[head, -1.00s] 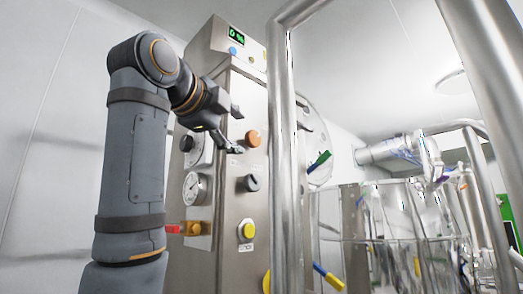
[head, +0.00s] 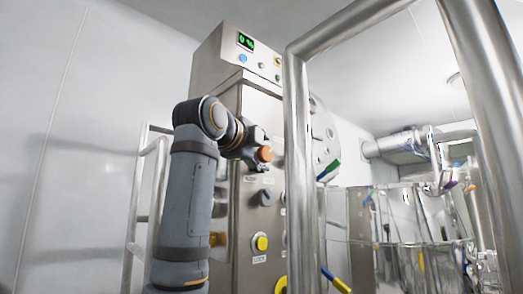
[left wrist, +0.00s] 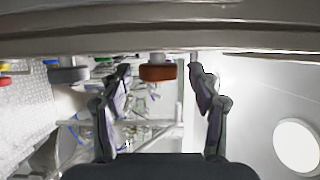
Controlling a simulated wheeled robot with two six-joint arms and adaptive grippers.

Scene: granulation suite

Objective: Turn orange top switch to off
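The orange top switch (head: 265,154) is a round knob on the front of the steel control cabinet. In the left wrist view the orange switch (left wrist: 158,73) sits between my two fingertips, with a gap on each side. My left gripper (head: 258,148) reaches it from the left. In the left wrist view the left gripper (left wrist: 158,78) is open, its fingers to either side of the knob. The grip does not look closed on it. The switch's pointer and markings are too small to read. My right gripper is in neither view.
A display (head: 246,41) and small buttons are on top of the cabinet. A thick steel rail (head: 297,180) stands close on the right. Steel vessels (head: 400,225) are beyond it.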

